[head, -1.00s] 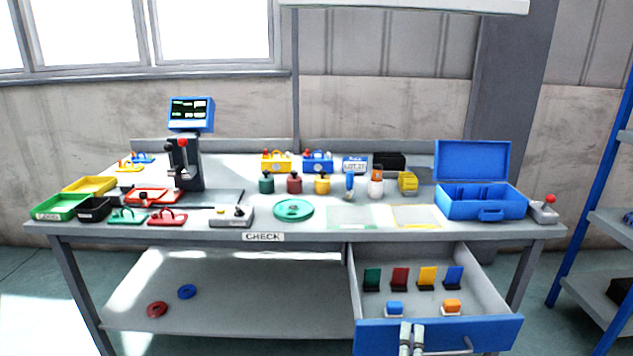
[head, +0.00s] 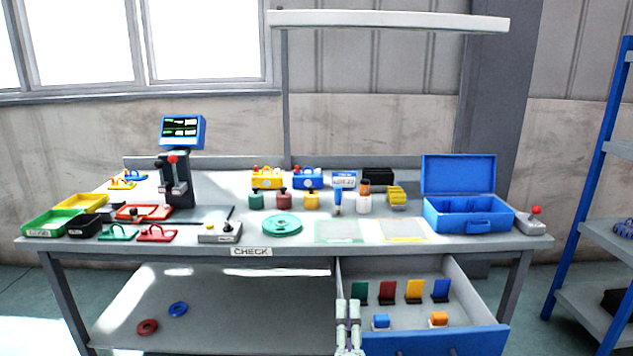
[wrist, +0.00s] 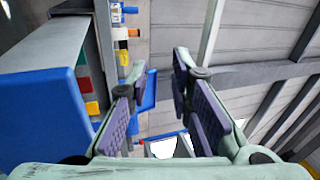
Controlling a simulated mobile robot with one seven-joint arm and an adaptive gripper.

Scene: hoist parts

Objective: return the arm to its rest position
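My gripper (head: 348,310) shows at the bottom of the head view, in front of the left side of the open drawer's blue front (head: 440,341). In the wrist view my gripper (wrist: 160,68) has its two fingers well apart, with nothing between the pads. It points past the drawer, whose blue front (wrist: 45,120) fills the left of that view, towards the wall. The rest of my arm is out of the head view.
The workbench (head: 180,242) carries a blue open case (head: 470,212), a green disc (head: 281,226), bottles, trays and a screen (head: 182,130). The drawer holds several coloured pieces. A blue-framed shelf (head: 590,180) stands at the right.

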